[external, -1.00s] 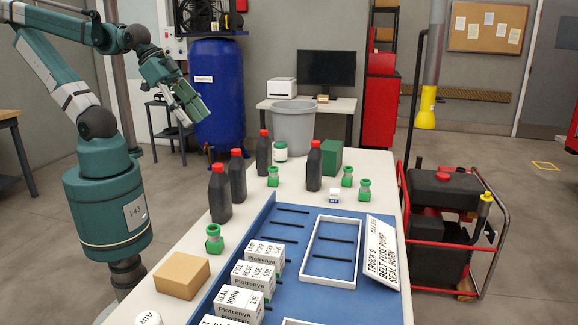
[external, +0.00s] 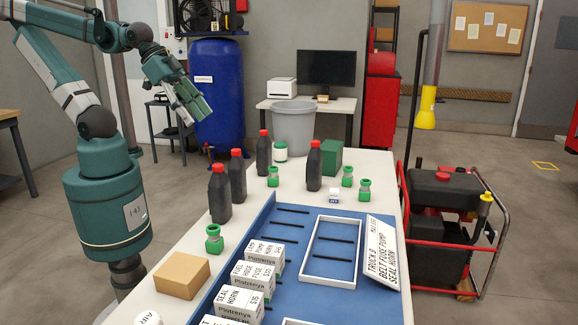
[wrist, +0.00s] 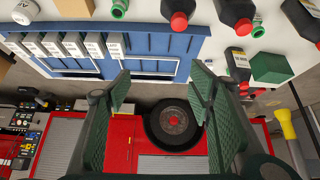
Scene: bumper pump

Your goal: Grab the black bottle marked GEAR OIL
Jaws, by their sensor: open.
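Several black bottles with red caps stand on the white bench: a front one (external: 220,197), one just behind it (external: 237,178), one farther back (external: 263,155) and one to the right (external: 314,170). No GEAR OIL marking can be read on any of them. In the wrist view, black bottles show along the top edge, and one (wrist: 239,62) carries a pale label too small to read. My gripper (external: 190,100) is raised to the left of the bench, apart from the bottles. In the wrist view my gripper (wrist: 160,88) is open and empty, with green pads spread apart.
Small green-capped jars (external: 214,240), a green box (external: 331,157) and a cardboard box (external: 181,275) stand on the bench around the bottles. A blue tray (external: 290,240) holds white labelled boxes and a sign. A red-framed machine (external: 445,225) stands to the right.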

